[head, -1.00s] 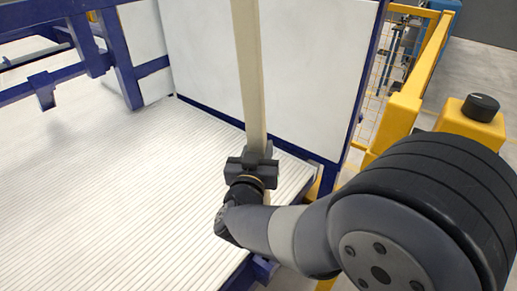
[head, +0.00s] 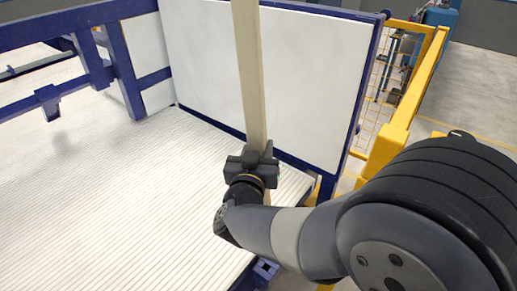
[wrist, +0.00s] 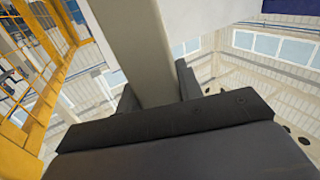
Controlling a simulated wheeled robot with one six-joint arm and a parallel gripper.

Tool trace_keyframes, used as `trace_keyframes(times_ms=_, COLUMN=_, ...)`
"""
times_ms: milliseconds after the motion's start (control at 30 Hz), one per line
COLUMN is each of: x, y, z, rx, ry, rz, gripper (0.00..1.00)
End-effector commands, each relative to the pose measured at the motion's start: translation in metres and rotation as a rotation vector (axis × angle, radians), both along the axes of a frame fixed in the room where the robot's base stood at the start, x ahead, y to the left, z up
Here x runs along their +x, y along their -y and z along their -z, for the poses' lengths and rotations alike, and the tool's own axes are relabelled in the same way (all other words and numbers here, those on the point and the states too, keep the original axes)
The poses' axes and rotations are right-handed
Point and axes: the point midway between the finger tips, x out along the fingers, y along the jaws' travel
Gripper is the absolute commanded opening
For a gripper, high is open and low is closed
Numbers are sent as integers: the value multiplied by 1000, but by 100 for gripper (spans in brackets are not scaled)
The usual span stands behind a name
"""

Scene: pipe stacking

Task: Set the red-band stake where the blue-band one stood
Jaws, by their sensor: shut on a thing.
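My gripper (head: 252,160) is shut on a long pale beige stake (head: 249,80), which stands nearly upright and runs out of the top of the head view. A short piece of the stake shows below the jaws. In the wrist view the stake (wrist: 138,55) rises between the two dark fingers (wrist: 158,92). No red or blue band shows on the part of the stake in view, so I cannot tell which stake it is. No other stake is in view.
A white ribbed deck (head: 110,200) lies left of my gripper, largely bare. A white panel (head: 310,80) in a blue frame (head: 125,75) stands behind the stake. A blue socket (head: 266,268) sits at the deck's near corner. Yellow guard rails (head: 410,100) stand at the right.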

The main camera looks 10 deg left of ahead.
Motion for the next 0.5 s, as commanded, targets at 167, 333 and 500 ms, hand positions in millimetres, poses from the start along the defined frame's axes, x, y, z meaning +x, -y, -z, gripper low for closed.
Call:
trace_keyframes(times_ms=167, x=0, y=0, z=-23, rx=2, ry=5, rz=1, gripper=0)
trace_keyframes(times_ms=333, x=0, y=0, z=-38, rx=2, ry=4, rz=0, gripper=0)
trace_keyframes(times_ms=500, x=0, y=0, z=-50, rx=2, ry=4, rz=0, gripper=0)
